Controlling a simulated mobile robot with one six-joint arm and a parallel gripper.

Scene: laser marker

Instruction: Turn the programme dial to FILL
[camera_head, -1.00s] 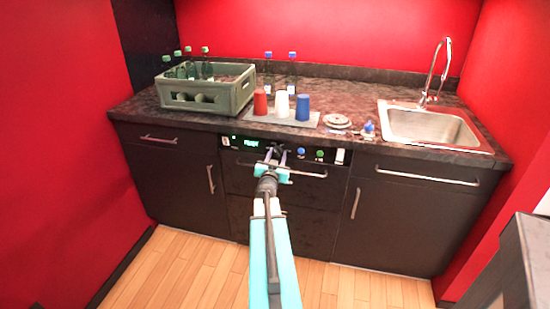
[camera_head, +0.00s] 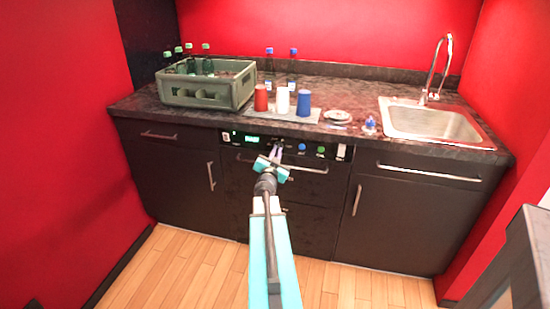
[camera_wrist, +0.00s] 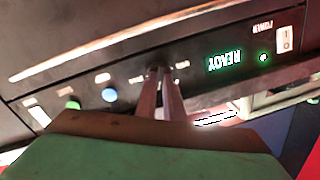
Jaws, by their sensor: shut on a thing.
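The programme dial (camera_wrist: 156,70) is a small dark knob on the black control panel (camera_head: 312,149). In the wrist view it sits between my fingertips, which cover most of it. My gripper (camera_head: 277,150) is shut on the dial, its two fingers close together. The fingers also show in the wrist view (camera_wrist: 163,82). The green display (camera_head: 252,140) reads READY; in the wrist view it is upside down (camera_wrist: 224,60). Small labels lie around the dial, but I cannot read them or tell where the dial points.
A blue button (camera_head: 302,147), a green button (camera_head: 321,150) and a power switch (camera_wrist: 285,40) share the panel. A bar handle (camera_head: 310,170) runs just below. Above, the counter holds a bottle crate (camera_head: 205,93), cups and a sink (camera_head: 430,122).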

